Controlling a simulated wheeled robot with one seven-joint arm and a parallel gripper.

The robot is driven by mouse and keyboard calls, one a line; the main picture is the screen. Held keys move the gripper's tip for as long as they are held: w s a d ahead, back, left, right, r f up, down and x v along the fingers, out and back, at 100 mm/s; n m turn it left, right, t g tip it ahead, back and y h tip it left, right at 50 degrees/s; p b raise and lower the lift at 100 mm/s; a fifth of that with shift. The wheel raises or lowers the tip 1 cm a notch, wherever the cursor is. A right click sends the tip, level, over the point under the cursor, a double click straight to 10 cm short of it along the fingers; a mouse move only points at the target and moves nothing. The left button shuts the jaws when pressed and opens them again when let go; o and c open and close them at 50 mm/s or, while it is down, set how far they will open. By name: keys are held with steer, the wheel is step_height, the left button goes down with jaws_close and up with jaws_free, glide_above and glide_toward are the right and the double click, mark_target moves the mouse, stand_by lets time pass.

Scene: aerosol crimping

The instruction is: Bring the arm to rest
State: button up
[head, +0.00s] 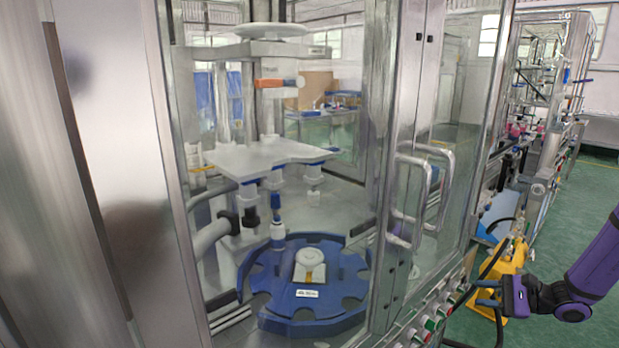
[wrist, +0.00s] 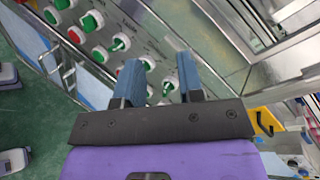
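My purple arm reaches in from the right edge of the head view, with my gripper (head: 488,293) at its end, low and to the right of the machine. In the wrist view my gripper (wrist: 160,84) shows two blue-grey fingers set apart, with nothing between them. It is open and empty. Beyond the fingers is the machine's control panel (wrist: 125,30) with several green and red buttons. The fingers appear apart from the panel, though the exact gap is hard to tell.
The crimping machine's glass doors with metal handles (head: 410,195) stand left of my gripper. Inside is a blue rotary table (head: 300,318) with a white-topped can under the crimping heads. A yellow object (head: 503,270) is behind my gripper. Green floor (head: 590,200) is open at right.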

steer(key=s+a+r+n+g+h, duration=0.2)
steer(key=s+a+r+n+g, duration=0.15)
steer(key=r, duration=0.35)
steer(key=s+a+r+n+g+h, duration=0.2)
steer(key=s+a+r+n, duration=0.1)
steer(key=a+r, duration=0.3)
steer(key=s+a+r+n+g+h, duration=0.2)
steer(key=s+a+r+n, duration=0.15)
steer(key=r, duration=0.45)
steer(key=s+a+r+n+t+h, duration=0.3)
steer(key=s+r+n+t+h, duration=0.2)
steer(key=s+r, duration=0.7)
steer(key=shift+s+n+h, duration=0.3)
steer(key=shift+s+h, duration=1.1)
steer(key=shift+s, duration=0.65)
